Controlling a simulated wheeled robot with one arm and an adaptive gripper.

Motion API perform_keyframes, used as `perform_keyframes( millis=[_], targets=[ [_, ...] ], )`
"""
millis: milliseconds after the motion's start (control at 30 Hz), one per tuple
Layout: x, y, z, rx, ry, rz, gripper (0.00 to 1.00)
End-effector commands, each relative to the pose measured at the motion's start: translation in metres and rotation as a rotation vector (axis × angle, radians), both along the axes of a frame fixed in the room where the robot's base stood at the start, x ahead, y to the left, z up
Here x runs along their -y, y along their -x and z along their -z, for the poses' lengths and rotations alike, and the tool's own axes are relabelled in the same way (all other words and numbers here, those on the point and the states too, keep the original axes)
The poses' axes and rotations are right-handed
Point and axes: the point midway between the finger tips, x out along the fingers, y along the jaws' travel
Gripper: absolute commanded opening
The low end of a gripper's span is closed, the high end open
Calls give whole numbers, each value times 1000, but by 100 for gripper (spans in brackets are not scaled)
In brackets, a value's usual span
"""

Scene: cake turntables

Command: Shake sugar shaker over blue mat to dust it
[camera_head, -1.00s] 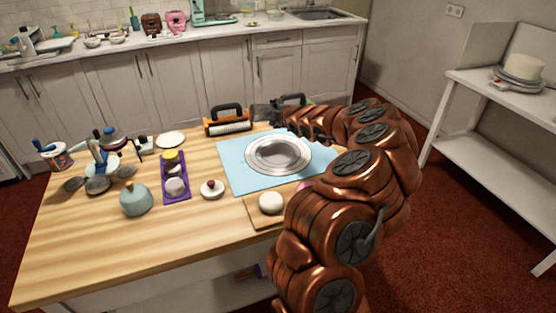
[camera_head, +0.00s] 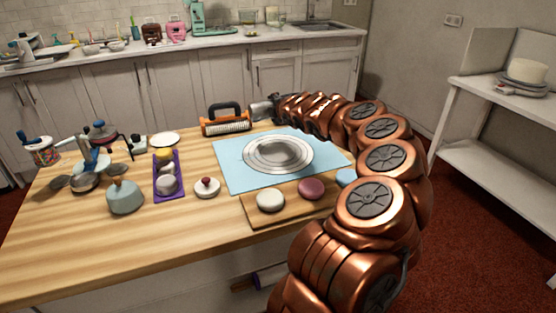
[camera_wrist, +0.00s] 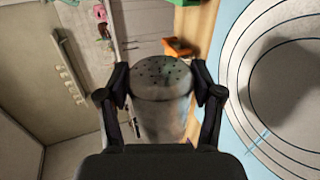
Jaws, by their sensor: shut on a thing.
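The sugar shaker (camera_wrist: 160,88) is a grey metal cylinder with a holed top. My gripper (camera_wrist: 162,96) is shut around it, one black finger on each side, in the wrist view. In the head view a grey end (camera_head: 262,110) shows at the tip of my arm, beyond the mat's back edge; shaker and fingers are hard to tell apart there. The blue mat (camera_head: 232,160) lies flat on the wooden table, with a round silver turntable (camera_head: 278,154) on it. Both also show at the right of the wrist view, the mat (camera_wrist: 232,50) beside the shaker. No sugar is visible on the mat.
An orange-framed roller tool (camera_head: 226,122) stands just left of my gripper. A wooden board (camera_head: 258,212) with round pieces lies in front of the mat. A purple tray (camera_head: 168,190) and a teal-grey domed pot (camera_head: 125,197) stand to the left. The table's front left is clear.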

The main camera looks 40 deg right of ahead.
Motion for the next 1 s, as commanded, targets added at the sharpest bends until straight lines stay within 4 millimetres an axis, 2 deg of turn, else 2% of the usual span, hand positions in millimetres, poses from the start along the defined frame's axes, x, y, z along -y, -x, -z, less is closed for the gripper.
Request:
perform_keyframes(
  millis=[67,1000],
  targets=[
    [-1,-1,4,-7,27,-2,19],
    [-1,-1,-8,-146,425,-2,19]
  ],
)
